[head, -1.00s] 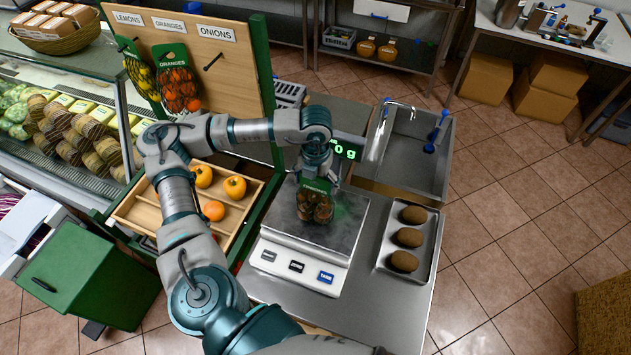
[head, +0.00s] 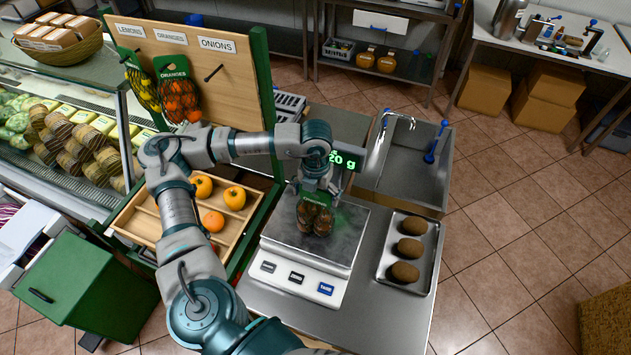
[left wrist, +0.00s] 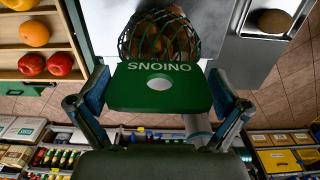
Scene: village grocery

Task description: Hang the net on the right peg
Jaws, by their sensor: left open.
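The net of onions (head: 314,216), dark mesh with a green ONIONS card on top, is at the scale's steel plate (head: 345,228). In the left wrist view the net (left wrist: 160,38) hangs from the card (left wrist: 160,88), which has a round hole. My left gripper (head: 315,182) is above the net, pointing down. Its open fingers stand either side of the card; I cannot tell whether they touch it. The right peg (head: 213,74), under the ONIONS label, is bare. My right gripper is not in view.
Lemon (head: 143,85) and orange (head: 177,92) nets hang on the board left of the bare peg. A fruit tray (head: 150,222) lies below. A tray (head: 420,278) with brown round items is right of the scale. The scale display (head: 345,161) is partly hidden.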

